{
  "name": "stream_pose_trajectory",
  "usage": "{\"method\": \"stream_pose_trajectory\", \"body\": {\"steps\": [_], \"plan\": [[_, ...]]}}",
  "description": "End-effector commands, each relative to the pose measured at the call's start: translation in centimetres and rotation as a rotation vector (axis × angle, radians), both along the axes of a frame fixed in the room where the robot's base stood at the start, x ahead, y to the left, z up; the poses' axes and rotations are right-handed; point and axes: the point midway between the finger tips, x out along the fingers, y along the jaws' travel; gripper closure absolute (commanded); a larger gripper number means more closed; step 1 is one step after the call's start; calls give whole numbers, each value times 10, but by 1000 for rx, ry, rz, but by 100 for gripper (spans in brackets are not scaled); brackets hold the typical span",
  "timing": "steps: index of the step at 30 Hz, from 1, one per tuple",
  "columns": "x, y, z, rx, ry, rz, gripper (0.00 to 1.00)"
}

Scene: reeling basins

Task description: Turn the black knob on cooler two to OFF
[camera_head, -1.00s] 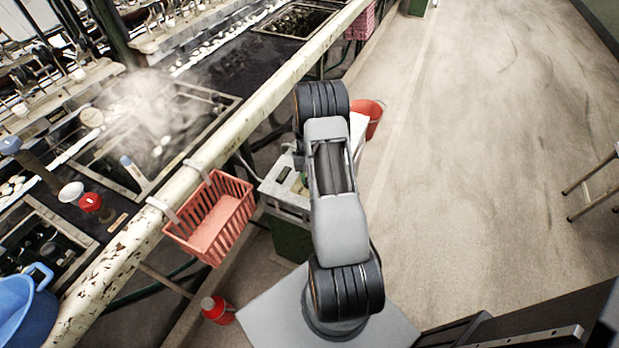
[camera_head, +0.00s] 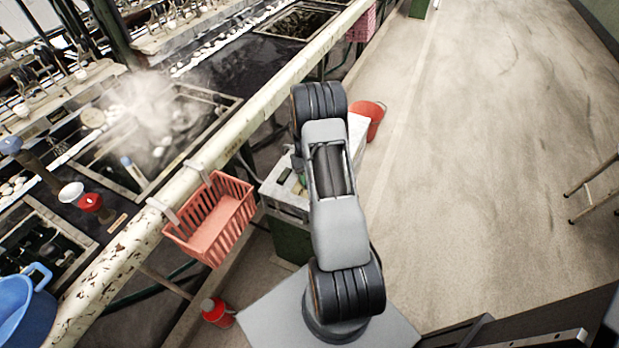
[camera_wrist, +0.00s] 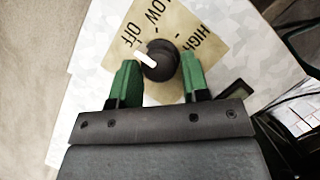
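The black knob (camera_wrist: 160,66) is in the wrist view, on a tan label plate with OFF, LOW and HIGH. Its white pointer (camera_wrist: 146,60) points left and slightly up, with its end just below the word OFF. My gripper (camera_wrist: 160,72) has its green fingers one on each side of the knob, spread about as wide as the knob. They look open around it; contact is hard to tell. In the head view my arm hides the gripper and knob. A pale-topped box (camera_head: 287,190) shows partly behind the arm; its number is not visible.
A red basket (camera_head: 212,222) hangs on the long pale rail (camera_head: 190,178) left of my arm. A red bucket (camera_head: 367,118) stands beyond the box. A red bottle (camera_head: 216,312) stands on the floor. Steaming basins lie left of the rail. The floor (camera_head: 480,150) to the right is largely clear.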

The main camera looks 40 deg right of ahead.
Motion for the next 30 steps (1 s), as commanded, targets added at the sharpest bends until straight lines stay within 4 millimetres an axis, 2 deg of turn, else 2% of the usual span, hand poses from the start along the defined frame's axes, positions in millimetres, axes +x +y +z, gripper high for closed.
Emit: {"method": "stream_pose_trajectory", "body": {"steps": [1,6,16,20,30], "plan": [[0,0,0,0,1,0,53],[-1,0,-1,1,3,-1,39],[2,-1,6,0,3,-2,39],[9,-3,24,-1,0,-2,39],[35,-9,87,0,0,-1,39]]}}
